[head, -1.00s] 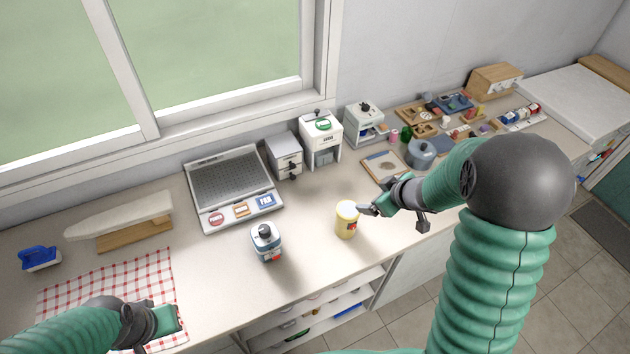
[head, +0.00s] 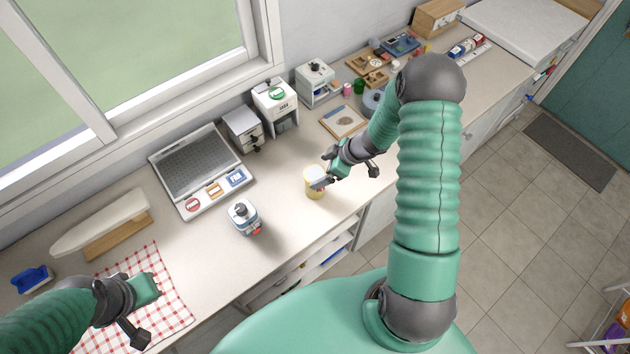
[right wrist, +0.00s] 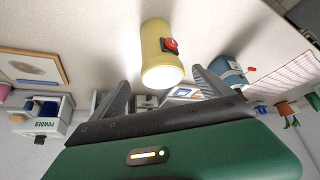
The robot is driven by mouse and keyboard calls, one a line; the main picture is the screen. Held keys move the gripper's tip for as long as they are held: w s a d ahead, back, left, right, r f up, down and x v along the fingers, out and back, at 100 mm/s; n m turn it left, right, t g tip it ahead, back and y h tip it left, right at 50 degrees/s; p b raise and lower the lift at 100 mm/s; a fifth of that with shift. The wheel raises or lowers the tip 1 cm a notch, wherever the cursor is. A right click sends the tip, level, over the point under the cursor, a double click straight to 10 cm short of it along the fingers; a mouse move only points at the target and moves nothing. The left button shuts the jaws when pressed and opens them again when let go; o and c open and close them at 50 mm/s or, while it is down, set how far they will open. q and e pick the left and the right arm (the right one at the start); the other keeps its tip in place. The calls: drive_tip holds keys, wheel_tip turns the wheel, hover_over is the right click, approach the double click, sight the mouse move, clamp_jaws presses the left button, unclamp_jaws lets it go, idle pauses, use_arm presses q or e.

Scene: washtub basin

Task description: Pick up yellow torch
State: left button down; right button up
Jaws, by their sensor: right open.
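The yellow torch (head: 310,189) stands upright on the counter near its front edge, with a pale lit top. My right gripper (head: 322,182) is open beside its upper part and covers some of it in the head view. In the right wrist view the torch (right wrist: 158,45), with a red button on its side, lies just beyond the spread fingers of the right gripper (right wrist: 160,88). Nothing is between those fingers. My left gripper (head: 150,288) is over the checked cloth at the lower left; its fingers are not clear.
A blue-and-white lantern-like object (head: 243,218) stands left of the torch. A board with buttons (head: 201,175) and small dispensers (head: 275,106) stand along the wall. A framed wooden board (head: 343,121) lies behind the right gripper. The counter around the torch is mostly clear.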

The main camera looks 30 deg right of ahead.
sight(317, 175)
drive_tip(key=x, duration=0.3)
drive_tip(key=shift+d+f+p, duration=0.1)
drive_tip(key=shift+f+p, duration=0.25)
drive_tip(key=shift+f, duration=0.1)
drive_tip(key=shift+a, duration=0.55)
drive_tip(key=shift+w+a+r, duration=0.1)
drive_tip(key=shift+a, duration=0.1)
drive_tip(key=shift+c, duration=0.6)
drive_tip(key=shift+a, duration=0.1)
drive_tip(key=shift+c, duration=2.3)
drive_tip(key=shift+d, duration=0.65)
drive_tip(key=c, duration=1)
clamp_jaws()
use_arm(q)
drive_tip(key=shift+s+a+r, duration=0.2)
drive_tip(key=shift+a+r, duration=0.2)
drive_tip(key=shift+r, duration=0.1)
use_arm(e)
drive_tip(key=shift+a, duration=0.35)
